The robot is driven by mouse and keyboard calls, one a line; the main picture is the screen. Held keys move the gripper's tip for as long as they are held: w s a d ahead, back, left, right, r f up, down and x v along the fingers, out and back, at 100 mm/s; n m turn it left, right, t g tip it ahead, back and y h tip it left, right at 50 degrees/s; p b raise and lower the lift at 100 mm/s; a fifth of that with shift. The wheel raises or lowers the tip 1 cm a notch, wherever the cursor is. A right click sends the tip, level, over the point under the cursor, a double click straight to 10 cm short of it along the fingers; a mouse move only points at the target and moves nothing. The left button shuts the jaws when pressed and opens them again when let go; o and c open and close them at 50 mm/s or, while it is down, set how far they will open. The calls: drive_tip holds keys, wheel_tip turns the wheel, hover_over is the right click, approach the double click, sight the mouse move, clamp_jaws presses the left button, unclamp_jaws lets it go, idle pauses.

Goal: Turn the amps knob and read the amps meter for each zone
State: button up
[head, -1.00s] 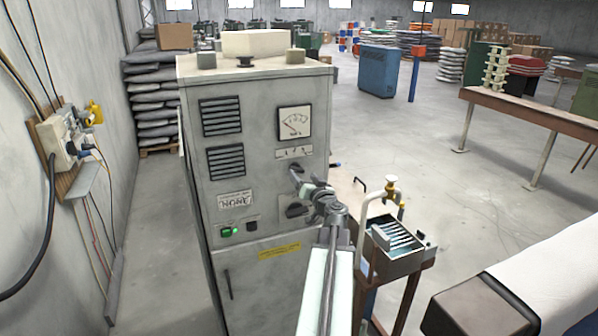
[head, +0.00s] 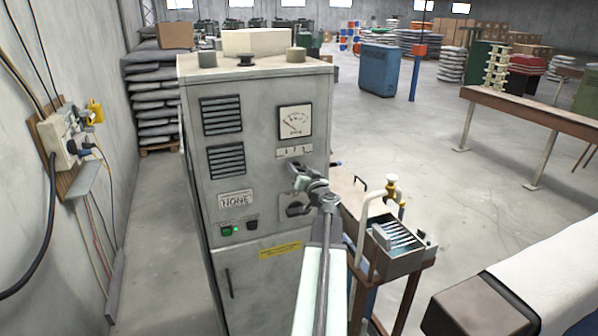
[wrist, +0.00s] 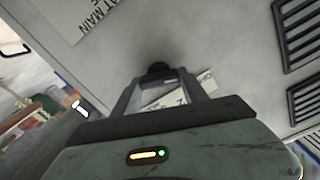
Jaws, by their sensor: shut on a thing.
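The grey cabinet (head: 262,180) stands in front of me, with a white meter (head: 295,122) at its upper right; the needle points up-left and its numbers are too small to read. A small scale plate (head: 294,152) sits below the meter. My gripper (head: 298,170) is at the panel just under this plate. In the wrist view my gripper's two fingers (wrist: 162,80) are at either side of a dark knob (wrist: 157,69), shut on it. The knob is mostly hidden by my gripper in the head view. A second dark knob (head: 296,207) shows below.
A trough on a stand (head: 398,250) is close at right. A socket board (head: 68,145) hangs on the left wall.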

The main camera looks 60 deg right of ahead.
drive_tip(key=m, duration=0.6)
idle(0.3)
drive_tip(key=shift+m, duration=0.4)
drive_tip(key=o, duration=1.4)
drive_tip(key=v, duration=0.7)
drive_tip(key=shift+s+a, duration=0.25)
drive_tip(key=shift+s, duration=0.05)
